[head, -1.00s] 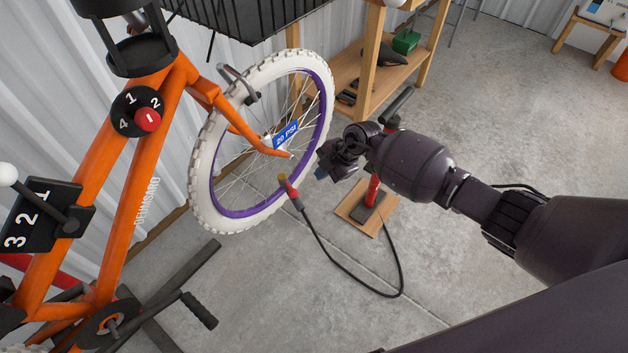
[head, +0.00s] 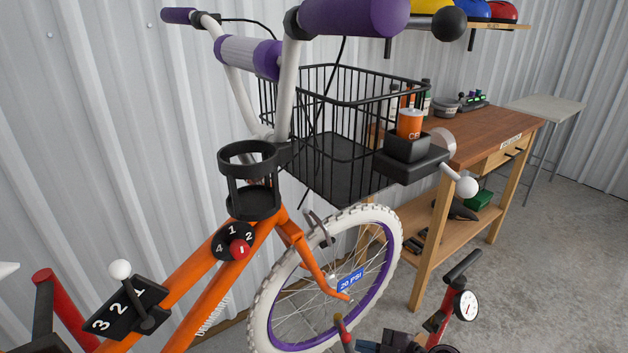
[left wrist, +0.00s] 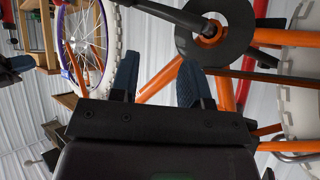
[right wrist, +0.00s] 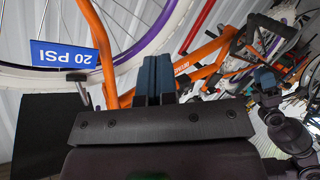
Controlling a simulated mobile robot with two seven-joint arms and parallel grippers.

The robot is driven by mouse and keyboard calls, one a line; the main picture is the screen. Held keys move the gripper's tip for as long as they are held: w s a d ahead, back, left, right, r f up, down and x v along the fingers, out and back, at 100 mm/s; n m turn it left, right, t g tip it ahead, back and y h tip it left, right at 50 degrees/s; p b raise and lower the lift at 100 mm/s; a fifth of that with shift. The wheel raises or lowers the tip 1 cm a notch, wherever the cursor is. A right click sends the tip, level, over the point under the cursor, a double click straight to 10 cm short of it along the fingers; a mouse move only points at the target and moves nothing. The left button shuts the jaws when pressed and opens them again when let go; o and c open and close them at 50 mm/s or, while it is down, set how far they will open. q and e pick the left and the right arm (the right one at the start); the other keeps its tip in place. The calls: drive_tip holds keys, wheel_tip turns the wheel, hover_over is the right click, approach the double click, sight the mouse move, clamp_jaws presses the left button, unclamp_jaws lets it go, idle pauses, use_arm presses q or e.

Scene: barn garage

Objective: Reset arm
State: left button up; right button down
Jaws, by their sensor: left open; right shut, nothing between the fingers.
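My right gripper (head: 398,340) is at the bottom edge of the head view, partly cut off, below the bike's front wheel and left of the pump. In the right wrist view its blue fingers (right wrist: 153,78) are together with nothing between them. A blue 20 PSI tag (right wrist: 65,55) and the wheel show beyond them. My left gripper (left wrist: 158,78) is open and empty in the left wrist view, its blue fingers apart, with the orange bike frame and a dark crank disc beyond. I do not see it in the head view.
The orange bike (head: 180,310) with its white front wheel (head: 262,318) and black basket (head: 340,165) fills the left and middle. A red pump (head: 440,318) with a gauge stands at lower right. A wooden workbench (head: 490,137) is behind. Floor at far right is clear.

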drive_tip(key=s+d+r+m+t+h+p, duration=0.3)
drive_tip(key=s+d+r+m+t+h, duration=0.2)
drive_tip(key=s+d+m+t+h, duration=0.55)
drive_tip(key=s+d+f+m+g+h+p, duration=0.1)
drive_tip(key=s+d+m+g, duration=0.1)
drive_tip(key=s, duration=0.5)
drive_tip(key=s+d+f+m+g+h+p, duration=0.1)
drive_tip(key=s+d+m+g, duration=0.2)
drive_tip(key=s+m, duration=0.3)
drive_tip(key=shift+s+d+f+g, duration=0.35)
drive_tip(key=shift+s+g, duration=0.5)
drive_tip(key=shift+s, duration=0.35)
